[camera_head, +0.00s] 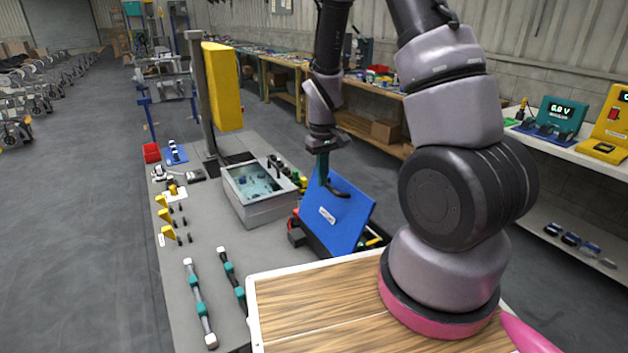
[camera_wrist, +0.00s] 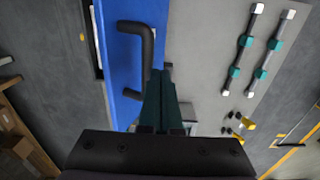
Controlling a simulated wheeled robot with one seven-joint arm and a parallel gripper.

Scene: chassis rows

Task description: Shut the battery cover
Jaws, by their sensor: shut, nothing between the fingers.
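The blue battery cover (camera_head: 338,222) stands open and tilted above its dark box on the grey bench, with a white label on its face. Its black handle (camera_head: 338,190) is near the upper edge. In the wrist view the cover (camera_wrist: 119,70) and the bent black handle (camera_wrist: 149,50) lie just left of the fingertips. My gripper (camera_head: 323,178) has teal fingers and is shut and empty. Its tips are close beside the handle; it also shows in the wrist view (camera_wrist: 167,70). I cannot tell whether they touch the handle. The box interior is mostly hidden behind the cover.
A grey box with a glass-like top (camera_head: 256,182) stands left of the cover. Teal-and-black rods (camera_head: 199,302) and yellow parts (camera_head: 165,215) lie on the bench. A yellow panel (camera_head: 222,85) hangs on a post behind.

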